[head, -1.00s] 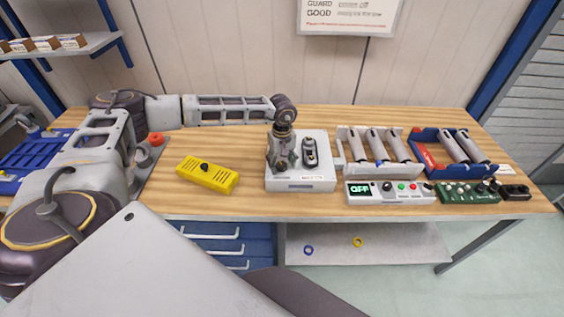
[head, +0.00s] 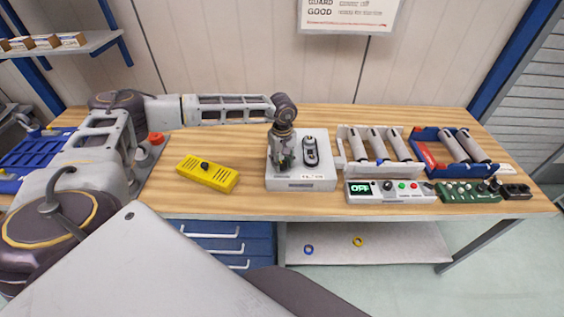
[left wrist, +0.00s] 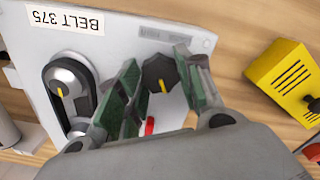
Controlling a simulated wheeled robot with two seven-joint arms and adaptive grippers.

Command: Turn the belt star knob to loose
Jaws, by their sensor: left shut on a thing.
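The white belt unit (head: 318,183) stands near the middle of the bench, with a label reading "BELT 375" in the left wrist view (left wrist: 118,32). Its black star knob (left wrist: 160,72) has a yellow mark pointing toward the bottom of the left wrist view. My left gripper (head: 283,165) points down over the unit's left half. Its green-padded fingers (left wrist: 160,80) are shut on the star knob, one on each side. A small red mark (left wrist: 150,127) shows near the knob. The gripper hides the knob in the head view. My right gripper is not in view.
A dark oval fitting with a round dial (left wrist: 68,85) sits beside the knob on the unit. A yellow box (head: 207,173) lies left of the unit. A control box reading "OFF" (head: 390,199) and roller racks (head: 345,148) stand to the right.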

